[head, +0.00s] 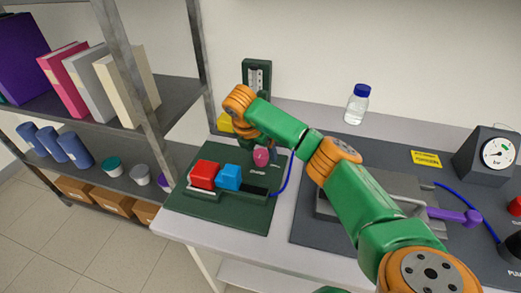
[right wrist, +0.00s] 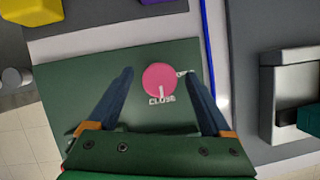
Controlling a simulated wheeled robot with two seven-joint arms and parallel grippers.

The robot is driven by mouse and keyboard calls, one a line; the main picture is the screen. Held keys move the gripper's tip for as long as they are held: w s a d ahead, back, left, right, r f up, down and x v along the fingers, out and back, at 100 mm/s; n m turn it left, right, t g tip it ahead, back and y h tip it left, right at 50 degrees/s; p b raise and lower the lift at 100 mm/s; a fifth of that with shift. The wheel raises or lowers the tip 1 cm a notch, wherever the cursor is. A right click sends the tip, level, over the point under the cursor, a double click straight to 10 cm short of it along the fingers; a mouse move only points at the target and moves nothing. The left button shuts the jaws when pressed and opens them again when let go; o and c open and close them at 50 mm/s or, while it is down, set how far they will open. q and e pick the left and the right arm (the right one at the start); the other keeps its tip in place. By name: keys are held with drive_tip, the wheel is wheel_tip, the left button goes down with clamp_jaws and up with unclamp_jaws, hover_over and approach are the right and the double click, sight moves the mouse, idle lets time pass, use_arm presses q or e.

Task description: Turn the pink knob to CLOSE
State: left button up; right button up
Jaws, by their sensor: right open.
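The pink knob (head: 261,157) stands on the dark green board (head: 225,216), close to the blue block. In the right wrist view the knob (right wrist: 160,76) is round, and a white mark on its lower part points down at the printed word CLOSE (right wrist: 161,100). Another white label (right wrist: 182,72) at its right is partly hidden by a finger. My right gripper (right wrist: 158,73) is open, with one dark finger on each side of the knob and gaps visible between. In the head view its fingers are mostly hidden behind my arm. My left gripper is not in view.
A red block (head: 204,174) and a blue block (head: 229,177) sit on the board left of the knob. A blue tube (head: 289,175) runs along its right. A grey device with a purple lever (head: 455,216), a gauge (head: 490,155) and a bottle (head: 357,104) stand rightward. Shelves are left.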

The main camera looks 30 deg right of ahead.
drive_tip(key=v, duration=0.7)
